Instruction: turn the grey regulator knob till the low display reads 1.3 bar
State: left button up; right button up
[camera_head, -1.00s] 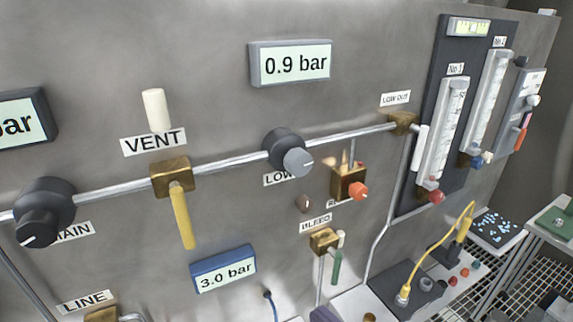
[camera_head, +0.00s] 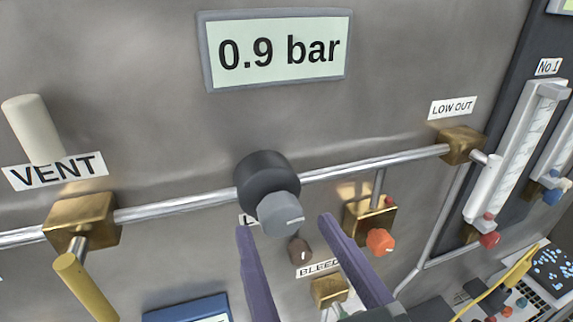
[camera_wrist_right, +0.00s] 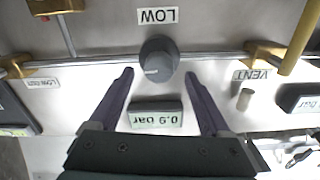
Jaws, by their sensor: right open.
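The grey regulator knob (camera_head: 280,213) sits on its dark round body (camera_head: 265,178) on the pipe, with a light pointer mark on its face. The low display (camera_head: 276,50) above it reads 0.9 bar. My right gripper (camera_head: 286,226) is open, its two purple fingers below the knob in the head view and not touching it as far as I can see. In the right wrist view the knob (camera_wrist_right: 157,68) is ahead of and between the open fingers (camera_wrist_right: 159,74), with the LOW label (camera_wrist_right: 157,16) upside down beyond it. My left gripper is not in view.
A yellow vent lever (camera_head: 86,287) hangs at the left, below a white cylinder (camera_head: 33,129). An orange knob (camera_head: 380,242) and a small brown knob (camera_head: 299,250) are close to the right finger. The pipe (camera_head: 375,163) runs to the LOW OUT brass block (camera_head: 461,145).

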jog(key=shift+x, duration=0.85)
grip_shut()
